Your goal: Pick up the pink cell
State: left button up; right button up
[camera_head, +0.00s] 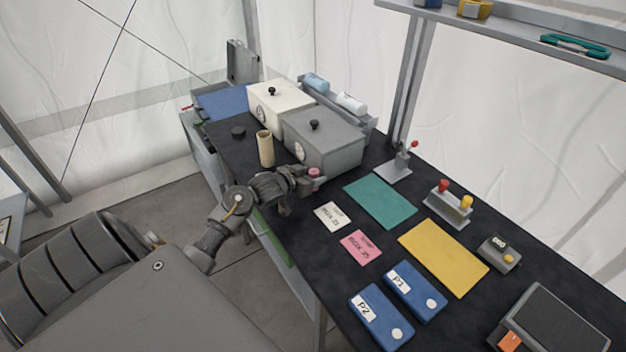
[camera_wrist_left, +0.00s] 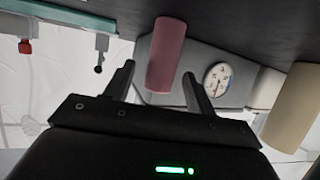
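The pink cell (camera_head: 315,172) stands on the black table in front of the grey box, partly hidden by my left gripper (camera_head: 303,182). In the left wrist view, where the scene appears upside down, the pink cell (camera_wrist_left: 166,52) is a plain pink cylinder. It shows between the two fingertips of the left gripper (camera_wrist_left: 158,72). The fingers are spread, with a visible gap beside the cell, so the gripper is open. Whether the cell is fully between the fingers in depth is hard to tell. My right gripper is not in view.
A beige cylinder (camera_head: 265,149) stands left of the gripper; it also shows in the wrist view (camera_wrist_left: 291,108). The grey box (camera_head: 325,145) with a dial and a white box (camera_head: 280,105) stand behind. A teal mat (camera_head: 380,201) and a white card (camera_head: 332,216) lie to the right.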

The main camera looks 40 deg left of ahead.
pick_arm(q)
jog(key=c, duration=1)
jog(key=shift+c, duration=0.2)
jog(key=shift+w+r, duration=0.1)
jog(key=shift+r, duration=0.2)
notch_tip(320, 180, up, 2)
jog(key=shift+r+b, duration=0.2)
jog(key=shift+b, duration=0.3)
jog(key=s+a+r+b, duration=0.1)
jog(key=a+r+b, duration=0.1)
jog(key=a+r, duration=0.8)
jog(key=a, duration=0.4)
jog(key=shift+s, duration=0.3)
